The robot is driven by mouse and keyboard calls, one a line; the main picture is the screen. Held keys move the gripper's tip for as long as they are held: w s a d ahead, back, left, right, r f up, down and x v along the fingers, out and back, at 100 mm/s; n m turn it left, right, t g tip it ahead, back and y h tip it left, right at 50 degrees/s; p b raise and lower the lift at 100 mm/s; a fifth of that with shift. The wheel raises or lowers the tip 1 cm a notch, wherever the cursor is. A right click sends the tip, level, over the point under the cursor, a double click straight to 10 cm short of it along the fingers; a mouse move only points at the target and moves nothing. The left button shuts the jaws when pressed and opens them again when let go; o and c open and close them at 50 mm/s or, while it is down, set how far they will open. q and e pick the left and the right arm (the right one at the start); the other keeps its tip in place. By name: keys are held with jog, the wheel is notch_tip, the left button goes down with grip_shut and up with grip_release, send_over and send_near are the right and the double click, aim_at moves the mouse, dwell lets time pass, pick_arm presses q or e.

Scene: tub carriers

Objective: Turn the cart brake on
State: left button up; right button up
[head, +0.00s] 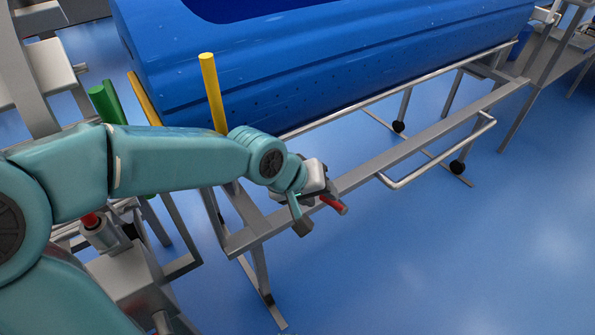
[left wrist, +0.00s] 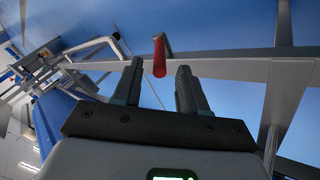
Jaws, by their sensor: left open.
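The red brake handle (head: 334,204) sticks out from the cart's grey frame rail, just past my left gripper in the head view. My left gripper (head: 316,208) is open, with its fingers on either side of the handle's line. In the left wrist view the red handle (left wrist: 160,56) shows between the two fingertips, with clear gaps to both. I cannot tell how far it reaches between them. The cart's grey frame (head: 420,142) carries a large blue tub (head: 300,70). My right gripper is not in view.
A yellow post (head: 212,92) stands at the tub's near end, close above my left forearm. A green cylinder (head: 103,104) and grey metal parts stand at the left. A grey loop bar (head: 440,160) juts from the frame. The blue floor (head: 470,260) at right is clear.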

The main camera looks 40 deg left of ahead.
pick_arm(q)
jog(key=p+v, duration=0.3)
jog(key=v, duration=0.8)
jog(key=shift+r+p, duration=0.3)
jog(key=shift+s, duration=0.15)
